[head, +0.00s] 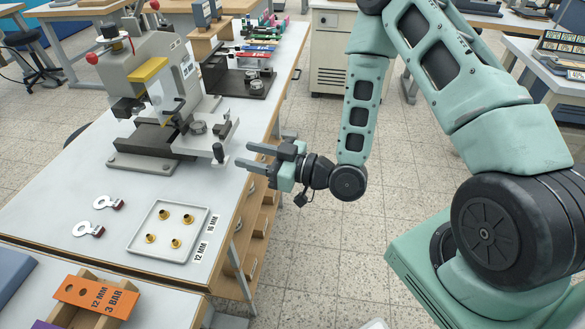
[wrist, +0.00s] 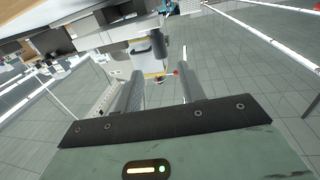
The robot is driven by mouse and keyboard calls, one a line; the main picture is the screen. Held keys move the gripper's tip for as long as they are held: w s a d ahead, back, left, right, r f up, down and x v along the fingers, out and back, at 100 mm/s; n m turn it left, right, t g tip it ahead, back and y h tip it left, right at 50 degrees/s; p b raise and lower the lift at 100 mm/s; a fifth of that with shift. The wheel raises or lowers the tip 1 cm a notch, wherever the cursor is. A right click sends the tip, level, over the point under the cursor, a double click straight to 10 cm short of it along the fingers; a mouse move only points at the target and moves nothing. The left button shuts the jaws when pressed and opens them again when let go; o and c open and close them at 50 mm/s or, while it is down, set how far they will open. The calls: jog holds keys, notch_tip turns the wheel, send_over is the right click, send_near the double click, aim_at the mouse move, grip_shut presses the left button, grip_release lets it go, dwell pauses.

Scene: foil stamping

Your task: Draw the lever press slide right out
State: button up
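The lever press (head: 150,75) stands on the left bench, a grey frame with a yellow bar and red-knobbed levers. Its slide (head: 188,142) is a metal plate reaching out of the right side of the press, with a round fixture on top. A dark upright handle (head: 219,152) stands at the slide's outer end. My gripper (head: 246,155) is open and empty at the bench's right edge, its fingers pointing left toward the handle with a small gap. In the wrist view my gripper (wrist: 160,78) has its two fingers apart, with a dark post, probably the handle (wrist: 163,44), beyond them.
A white tray (head: 139,240) with several brass pieces and two ring-ended tags (head: 90,229) lie nearer on the bench. A black-based device (head: 238,82) and coloured clamps (head: 262,46) stand behind the press.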

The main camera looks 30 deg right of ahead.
jog(key=p+v, duration=0.4)
jog(key=v, duration=0.5)
jog(key=shift+p, duration=0.3)
jog(key=shift+d, duration=0.1)
jog(key=a+r+n+g+h, duration=0.3)
jog(key=a+g+h, duration=0.4)
jog(key=g+h, duration=0.15)
jog(key=s+r+m+g+h, duration=0.1)
jog(key=s+r+m+g, duration=0.1)
jog(key=s+r, duration=0.4)
jog(key=s+a+r+m+g+h, duration=0.1)
jog(key=s+r+m+g+h, duration=0.1)
jog(key=s+r, duration=0.4)
jog(key=s, duration=0.4)
jog(key=shift+s+a+g, duration=0.15)
jog(key=shift+s+g, duration=0.2)
jog(key=shift+s, duration=0.05)
dwell(0.9)
